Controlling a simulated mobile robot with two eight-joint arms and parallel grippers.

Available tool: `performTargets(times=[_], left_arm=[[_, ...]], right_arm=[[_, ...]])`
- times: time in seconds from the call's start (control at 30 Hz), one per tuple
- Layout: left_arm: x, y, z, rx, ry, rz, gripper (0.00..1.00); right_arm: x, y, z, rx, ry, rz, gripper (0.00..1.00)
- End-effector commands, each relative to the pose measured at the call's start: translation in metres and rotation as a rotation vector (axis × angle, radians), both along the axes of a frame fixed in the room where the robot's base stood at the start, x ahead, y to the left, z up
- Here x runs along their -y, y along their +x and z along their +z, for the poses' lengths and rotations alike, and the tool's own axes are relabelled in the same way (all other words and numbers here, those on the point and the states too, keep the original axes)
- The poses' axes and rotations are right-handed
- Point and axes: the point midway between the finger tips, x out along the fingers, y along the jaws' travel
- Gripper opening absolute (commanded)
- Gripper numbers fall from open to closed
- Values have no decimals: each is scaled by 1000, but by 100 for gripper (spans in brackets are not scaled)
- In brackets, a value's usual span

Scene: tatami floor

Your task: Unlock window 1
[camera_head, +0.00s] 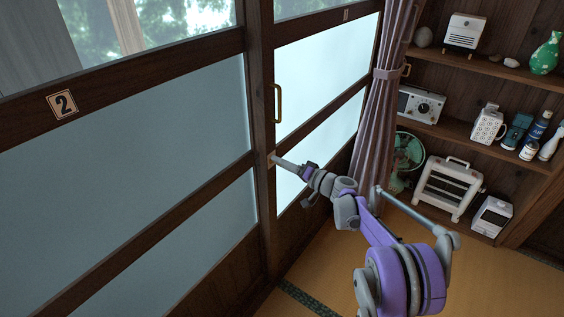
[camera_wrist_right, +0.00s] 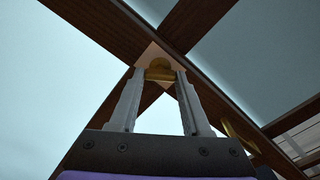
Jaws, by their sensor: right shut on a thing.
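Window 1 (camera_head: 318,86) is the brighter frosted sliding window on the right, with a small plate near its top edge. A small brass lock (camera_wrist_right: 160,73) on a pale square plate (camera_wrist_right: 152,52) sits on the dark wooden stile where the windows meet. My right gripper (camera_head: 273,158) reaches this stile, below a brass handle (camera_head: 278,103). In the wrist view my right gripper (camera_wrist_right: 160,76) has its two fingers on either side of the brass lock piece, shut on it. The fingers hide part of the lock. My left gripper is out of view.
Window 2 (camera_head: 130,165), with its number plate (camera_head: 62,105), fills the left. A tied curtain (camera_head: 380,115) hangs right of window 1. Shelves (camera_head: 465,131) with several objects, a heater (camera_head: 450,187) and a green fan (camera_head: 405,152) stand at the right. Tatami floor (camera_head: 325,280) lies below.

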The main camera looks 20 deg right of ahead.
Motion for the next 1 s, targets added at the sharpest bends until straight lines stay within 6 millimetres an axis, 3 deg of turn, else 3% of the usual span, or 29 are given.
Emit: performTargets(times=[0.5, 1.0], left_arm=[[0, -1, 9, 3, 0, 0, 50], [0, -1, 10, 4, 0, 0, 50]], right_arm=[[0, 0, -2, -272, 349, 0, 0], [1, 0, -3, -382, 489, 1, 0]])
